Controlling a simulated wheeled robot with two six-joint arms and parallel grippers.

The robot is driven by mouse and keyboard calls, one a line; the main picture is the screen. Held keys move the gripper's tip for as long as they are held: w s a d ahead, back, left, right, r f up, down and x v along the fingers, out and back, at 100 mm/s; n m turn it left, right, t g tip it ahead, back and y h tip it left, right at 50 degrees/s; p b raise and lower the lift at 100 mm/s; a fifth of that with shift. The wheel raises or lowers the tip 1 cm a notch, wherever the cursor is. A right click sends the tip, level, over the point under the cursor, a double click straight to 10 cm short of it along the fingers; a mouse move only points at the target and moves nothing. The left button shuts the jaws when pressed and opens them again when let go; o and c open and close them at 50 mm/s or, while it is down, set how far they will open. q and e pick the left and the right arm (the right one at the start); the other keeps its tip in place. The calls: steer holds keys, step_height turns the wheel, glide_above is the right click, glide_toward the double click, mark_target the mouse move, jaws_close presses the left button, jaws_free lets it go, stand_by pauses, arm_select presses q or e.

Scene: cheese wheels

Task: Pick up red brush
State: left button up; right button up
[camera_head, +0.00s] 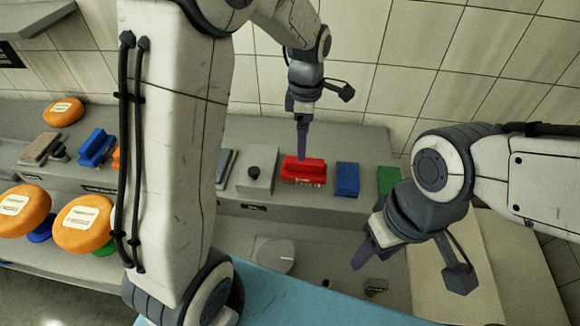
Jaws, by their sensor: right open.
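The red brush (310,174) lies on the grey counter at the back, right of centre, with its bristles toward me. My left gripper (302,152) points straight down, its fingers overlapping the brush's top edge. I see those fingers edge-on, so I cannot tell whether they are open or whether they touch the brush. My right gripper (364,254) is open and empty, lower right of the brush and clear of it.
A blue block-like item (347,180) and a green one (389,180) lie right of the brush. A grey box with a black knob (254,172) stands left. Orange cheese wheels (84,222) sit at far left, beside a blue brush (96,148). Tiled wall stands close behind.

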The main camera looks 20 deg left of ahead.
mark_target(305, 166)
arm_select(q)
step_height(305, 166, down, 4)
steer(key=shift+f+p, duration=0.25)
steer(key=shift+p, duration=0.15)
steer(key=f, duration=0.1)
steer(key=f+p, duration=0.1)
steer(key=f, duration=0.1)
steer(key=f+p, duration=0.1)
steer(key=shift+s+d+f, duration=0.15)
steer(key=shift+d+f, duration=0.2)
steer(key=shift+f, duration=0.4)
steer(key=shift+c, duration=0.3)
jaws_close()
